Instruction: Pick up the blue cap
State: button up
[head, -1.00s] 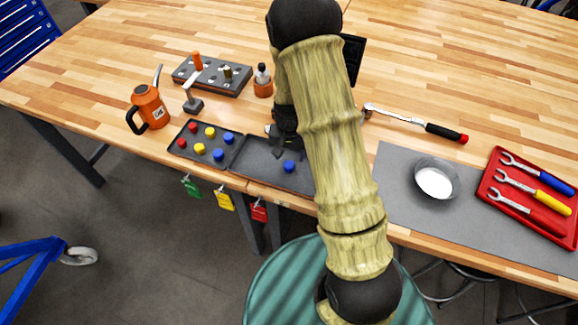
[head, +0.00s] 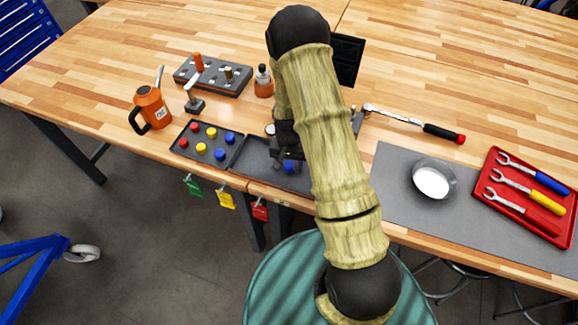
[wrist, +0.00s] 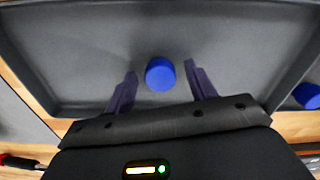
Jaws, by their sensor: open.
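A blue cap (wrist: 160,74) stands alone in a dark grey tray (wrist: 90,40) in the wrist view. It lies between and slightly beyond the two fingers of my gripper (wrist: 162,86), with a gap on both sides. My gripper is open and empty. In the head view the same blue cap (head: 289,167) is partly hidden by my gripper (head: 288,155), which hangs over the tray. Two other blue caps (head: 230,138) are in the left tray (head: 182,151) with red and yellow caps. One of those blue caps (wrist: 308,95) shows at the wrist view's right edge.
A ratchet (head: 415,122), a glass bowl (head: 432,181) and a red wrench tray (head: 530,195) are to the right. Coloured tags (head: 225,199) hang from the table edge.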

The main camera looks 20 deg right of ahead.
aim_at(289, 164)
grip_shut()
jog(key=shift+r, duration=0.15)
notch_tip(289, 164, up, 10)
jog(key=b, duration=0.2)
jog(key=shift+b, duration=0.35)
dwell(0.5)
